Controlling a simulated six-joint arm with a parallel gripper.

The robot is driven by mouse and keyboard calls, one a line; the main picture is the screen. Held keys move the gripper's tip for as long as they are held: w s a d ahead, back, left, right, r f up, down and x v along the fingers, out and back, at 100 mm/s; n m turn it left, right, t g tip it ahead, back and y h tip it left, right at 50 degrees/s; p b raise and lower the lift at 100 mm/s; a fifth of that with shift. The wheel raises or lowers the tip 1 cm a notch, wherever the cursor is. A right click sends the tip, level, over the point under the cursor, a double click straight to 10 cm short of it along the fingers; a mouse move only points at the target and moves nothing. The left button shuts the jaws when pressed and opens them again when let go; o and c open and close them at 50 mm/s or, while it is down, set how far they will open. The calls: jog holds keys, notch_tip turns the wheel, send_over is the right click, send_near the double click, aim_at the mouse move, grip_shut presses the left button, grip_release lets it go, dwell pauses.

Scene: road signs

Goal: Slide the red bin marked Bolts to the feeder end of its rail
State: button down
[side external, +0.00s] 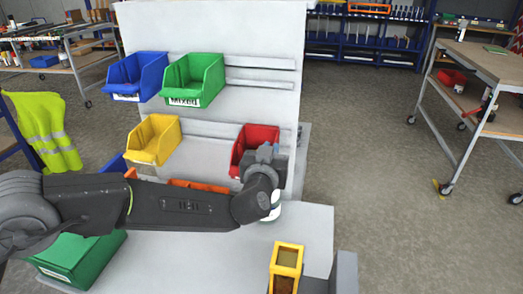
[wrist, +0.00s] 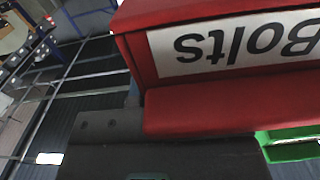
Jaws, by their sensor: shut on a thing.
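The red bin (side external: 256,137) is at the right end of the lower row on the pale upright panel. In the wrist view the red bin (wrist: 220,108) fills the upper right, with its white Bolts label (wrist: 245,45) upside down. My gripper (side external: 264,158) is at the bin's front and covers part of it in the side view. It is shut on the bin's front edge; in the wrist view my dark gripper (wrist: 150,140) meets the red lip. The lower rail (side external: 208,131) runs left from the bin toward the yellow bin (side external: 154,140); the part behind the red bin is hidden.
A blue bin (side external: 137,76) and a green Mixed bin (side external: 194,80) hang in the upper row. Orange bins (side external: 198,185) sit below, partly behind my arm. The lower row is bare between yellow and red bins.

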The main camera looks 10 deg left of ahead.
jog(key=shift+s+d, duration=0.2)
jog(key=shift+d, duration=0.3)
jog(key=c, duration=1.5)
grip_release()
jog(key=o, duration=0.4)
jog(key=shift+a, duration=0.15)
jog(key=s, duration=1.3)
jog(key=shift+s, duration=0.4)
